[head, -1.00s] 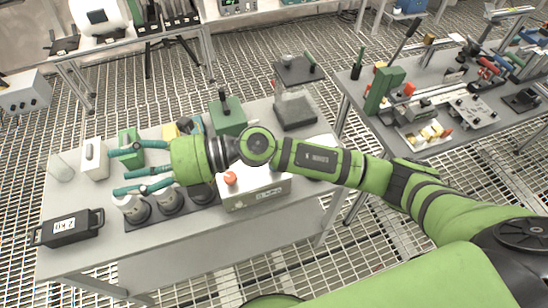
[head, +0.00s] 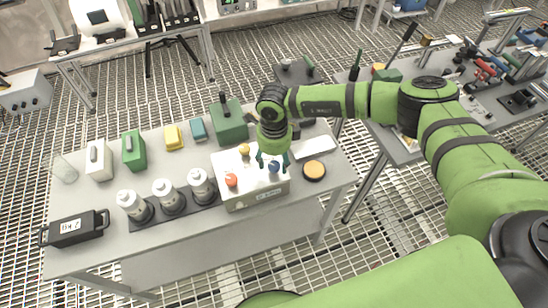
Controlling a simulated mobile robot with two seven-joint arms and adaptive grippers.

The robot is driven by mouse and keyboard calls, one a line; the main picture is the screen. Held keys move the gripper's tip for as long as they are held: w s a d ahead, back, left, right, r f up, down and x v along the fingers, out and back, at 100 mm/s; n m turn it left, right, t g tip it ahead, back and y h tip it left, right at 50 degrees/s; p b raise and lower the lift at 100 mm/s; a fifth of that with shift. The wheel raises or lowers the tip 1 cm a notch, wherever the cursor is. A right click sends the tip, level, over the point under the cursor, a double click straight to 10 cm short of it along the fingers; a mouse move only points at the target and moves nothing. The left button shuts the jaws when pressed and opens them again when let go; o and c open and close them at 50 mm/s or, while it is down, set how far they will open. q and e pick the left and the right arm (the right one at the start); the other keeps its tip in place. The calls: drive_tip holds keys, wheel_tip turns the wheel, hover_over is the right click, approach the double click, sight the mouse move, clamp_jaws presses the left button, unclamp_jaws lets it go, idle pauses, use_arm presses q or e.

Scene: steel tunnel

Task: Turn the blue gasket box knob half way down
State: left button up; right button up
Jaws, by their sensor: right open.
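The gasket box (head: 254,195) is a white box with colored knobs on top, at the front right of the grey table. Its blue knob (head: 274,167) is at the right of the top. A red-orange knob (head: 231,180) and a yellow-orange knob (head: 244,150) sit to its left. My right gripper (head: 272,162) points down over the box with its teal fingers spread around the blue knob. It is open; whether the fingers touch the knob I cannot tell. My left gripper does not show.
Several white bottles (head: 165,188) stand on a dark mat left of the box. An orange-topped round lid (head: 314,170) lies to its right. A green box (head: 229,122) stands behind. A black weight (head: 75,229) is at the table's front left.

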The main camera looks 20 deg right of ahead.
drive_tip(key=shift+f, duration=0.8)
drive_tip(key=c, duration=1.1)
drive_tip(key=shift+c, duration=0.2)
